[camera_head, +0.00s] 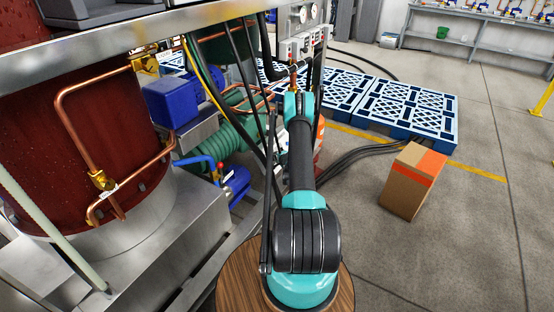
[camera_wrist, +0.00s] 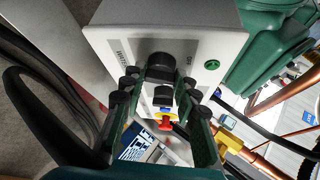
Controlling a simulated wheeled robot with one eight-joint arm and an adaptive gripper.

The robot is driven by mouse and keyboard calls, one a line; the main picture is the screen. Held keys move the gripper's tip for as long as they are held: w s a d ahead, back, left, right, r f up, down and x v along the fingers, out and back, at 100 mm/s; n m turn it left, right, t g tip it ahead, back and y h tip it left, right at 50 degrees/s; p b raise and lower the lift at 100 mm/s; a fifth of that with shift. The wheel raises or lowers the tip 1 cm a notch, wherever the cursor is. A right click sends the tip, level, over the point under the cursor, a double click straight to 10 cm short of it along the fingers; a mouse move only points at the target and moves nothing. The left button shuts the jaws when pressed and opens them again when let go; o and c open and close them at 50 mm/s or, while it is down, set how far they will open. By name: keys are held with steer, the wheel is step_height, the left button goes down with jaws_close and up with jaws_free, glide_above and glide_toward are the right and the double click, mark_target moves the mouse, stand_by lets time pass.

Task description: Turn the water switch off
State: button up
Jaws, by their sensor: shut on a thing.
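A pale grey control box (camera_wrist: 215,30) fills the top of the wrist view. On its face is a black rotary switch (camera_wrist: 160,65), with small printed lettering beside it that I cannot fully read. My gripper (camera_wrist: 160,83) is at this switch, with its dark finger pads on either side, shut on it. In the head view, a grey panel (camera_head: 304,42) with gauges stands beyond my arm, whose end is there; the switch itself is hidden.
A green round button (camera_wrist: 212,64) sits beside the switch. In the head view, a dark red tank (camera_head: 75,125) with copper pipes stands left. Blue and white pallets (camera_head: 405,108) lie behind right. A cardboard box (camera_head: 405,190) stands on open floor; black hoses run near it.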

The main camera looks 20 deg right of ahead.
steer(key=o, duration=1.2)
steer(key=shift+c, duration=0.2)
step_height(320, 180, up, 10)
steer(key=shift+c, duration=0.6)
